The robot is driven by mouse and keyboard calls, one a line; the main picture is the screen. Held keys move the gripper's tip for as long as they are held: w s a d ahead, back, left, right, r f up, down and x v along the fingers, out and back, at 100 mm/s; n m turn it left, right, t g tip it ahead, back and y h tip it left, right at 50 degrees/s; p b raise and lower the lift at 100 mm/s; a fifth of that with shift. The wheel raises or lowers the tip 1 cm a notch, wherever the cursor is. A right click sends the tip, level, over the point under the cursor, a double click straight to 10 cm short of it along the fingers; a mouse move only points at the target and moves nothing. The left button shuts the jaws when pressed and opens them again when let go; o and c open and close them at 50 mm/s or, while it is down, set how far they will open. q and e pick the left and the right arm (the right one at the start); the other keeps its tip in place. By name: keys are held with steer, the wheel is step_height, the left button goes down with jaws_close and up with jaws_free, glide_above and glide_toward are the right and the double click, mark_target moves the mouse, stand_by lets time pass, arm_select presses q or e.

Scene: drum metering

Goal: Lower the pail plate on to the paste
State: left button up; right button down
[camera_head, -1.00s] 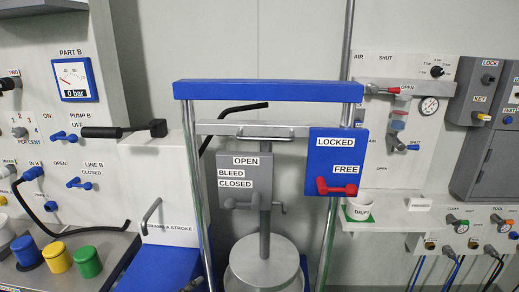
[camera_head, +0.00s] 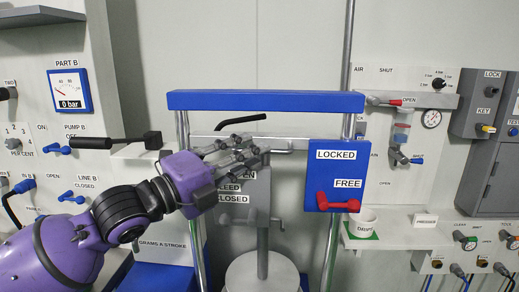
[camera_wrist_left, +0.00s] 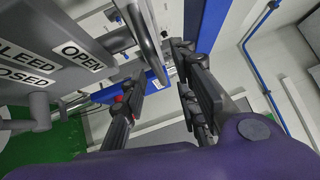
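The pail plate's grey crossbar (camera_head: 210,142) spans the frame between two upright posts, with a metal handle at its middle. The handle (camera_wrist_left: 146,38) also shows in the left wrist view. A grey rod runs down from the bar to the round metal top (camera_head: 262,272) at the bottom of the head view. The paste is not visible. My left gripper (camera_head: 245,152) is at the crossbar, covering part of the handle. In the left wrist view its fingers are apart, with the handle near the fingertips; I cannot tell whether they touch. My right gripper is out of view.
A blue top beam (camera_head: 265,101) lies above the crossbar. A blue LOCKED/FREE panel (camera_head: 337,165) with a red lever (camera_head: 338,203) stands to the right. The OPEN/BLEED/CLOSED plate (camera_head: 243,212) is just below my gripper.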

arm_select(q)
steer(key=x, duration=0.3)
steer(key=shift+w+d, duration=0.1)
steer(key=shift+d, duration=0.1)
steer(key=shift+c, duration=0.5)
jaws_close()
